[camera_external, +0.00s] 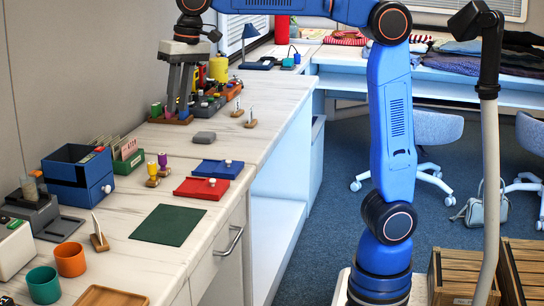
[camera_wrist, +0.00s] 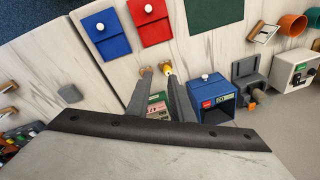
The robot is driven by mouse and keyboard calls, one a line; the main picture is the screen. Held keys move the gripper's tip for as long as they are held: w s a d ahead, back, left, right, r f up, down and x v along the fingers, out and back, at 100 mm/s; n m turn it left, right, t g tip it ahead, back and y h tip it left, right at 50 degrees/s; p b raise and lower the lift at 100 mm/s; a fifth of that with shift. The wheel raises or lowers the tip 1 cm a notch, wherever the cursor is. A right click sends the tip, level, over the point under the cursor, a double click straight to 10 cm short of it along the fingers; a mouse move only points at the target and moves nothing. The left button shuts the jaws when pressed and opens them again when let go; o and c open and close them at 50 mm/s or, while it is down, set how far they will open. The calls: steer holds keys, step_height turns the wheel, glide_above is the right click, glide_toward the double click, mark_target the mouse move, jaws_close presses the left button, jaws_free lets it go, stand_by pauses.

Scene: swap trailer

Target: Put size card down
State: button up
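My gripper (camera_external: 179,117) points down over the far part of the left counter, in front of a tray of small coloured items. In the wrist view its two fingers (camera_wrist: 160,78) stand apart with a gap, and I see no card held between them. I cannot tell which thing is the size card. Upright cards stand at a green card box (camera_external: 127,157), which also shows between the fingers in the wrist view (camera_wrist: 157,106). Small wooden stands hold slim pale upright pieces, one near the front (camera_external: 98,232) and another farther back (camera_external: 250,118).
A blue drawer box (camera_external: 72,186) stands by the wall. A red folder (camera_external: 201,188), a blue folder (camera_external: 216,169) and a green mat (camera_external: 168,225) lie flat. A grey block (camera_external: 204,138) sits farther back. Two cups stand at the front left. Bare counter lies between these.

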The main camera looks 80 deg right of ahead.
steer(key=s+d+f+n, duration=0.2)
steer(key=s+d+f, duration=0.1)
steer(key=s+d, duration=0.65)
steer(key=s+d+f+n+t, duration=0.1)
steer(key=s+d+f, duration=0.7)
steer(key=s+f, duration=0.2)
steer(key=s+d+f+n+t, duration=0.2)
steer(key=s+d+f, duration=0.6)
steer(key=s+f, duration=0.2)
steer(key=shift+s+h, duration=0.4)
steer(key=shift+s, duration=0.3)
steer(key=shift+o, duration=0.5)
steer(key=shift+r, duration=0.1)
